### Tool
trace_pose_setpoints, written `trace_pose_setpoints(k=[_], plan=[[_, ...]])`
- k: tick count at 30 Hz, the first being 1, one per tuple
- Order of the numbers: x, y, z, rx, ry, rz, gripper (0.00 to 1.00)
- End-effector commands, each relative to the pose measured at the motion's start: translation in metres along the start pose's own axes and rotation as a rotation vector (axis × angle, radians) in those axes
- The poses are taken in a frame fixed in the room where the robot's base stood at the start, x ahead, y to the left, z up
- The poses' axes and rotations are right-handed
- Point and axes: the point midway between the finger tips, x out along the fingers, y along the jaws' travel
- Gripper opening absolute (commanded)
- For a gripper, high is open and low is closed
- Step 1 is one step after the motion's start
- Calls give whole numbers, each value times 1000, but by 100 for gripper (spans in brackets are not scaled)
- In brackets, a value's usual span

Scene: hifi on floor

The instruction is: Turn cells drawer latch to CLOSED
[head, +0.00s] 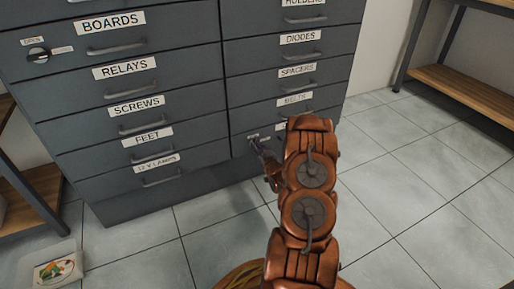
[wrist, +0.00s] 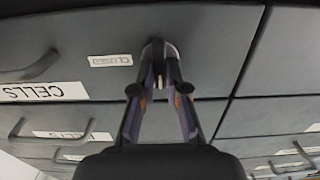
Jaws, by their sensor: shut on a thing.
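The cells drawer (wrist: 220,75) is the lowest drawer of the right column, and its front fills much of the wrist view, which is upside down. Its CELLS label (wrist: 45,91) and handle (wrist: 38,67) are at the left there. The latch (wrist: 160,48) is a dark round piece on the drawer front, with a small CLOSED label (wrist: 111,60) beside it. My gripper (wrist: 160,72) is shut on the latch; its fingers hide most of it, so I cannot tell its angle. In the head view my gripper (head: 263,155) is at the lower right column, partly behind my arm.
The grey cabinet (head: 150,200) has several other closed drawers. The boards drawer has a similar latch (head: 38,55). A shelf (head: 462,92) stands at the right, and a tray (head: 52,270) lies at lower left. The tiled floor is clear at the right.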

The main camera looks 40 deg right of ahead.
Motion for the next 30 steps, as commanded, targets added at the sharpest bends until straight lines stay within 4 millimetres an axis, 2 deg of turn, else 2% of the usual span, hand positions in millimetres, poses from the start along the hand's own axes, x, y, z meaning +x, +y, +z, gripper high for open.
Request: trace_pose_setpoints(k=[17,30], plan=[[0,0,-3,53,-2,0,0],[-1,1,-5,360,-4,0,0]])
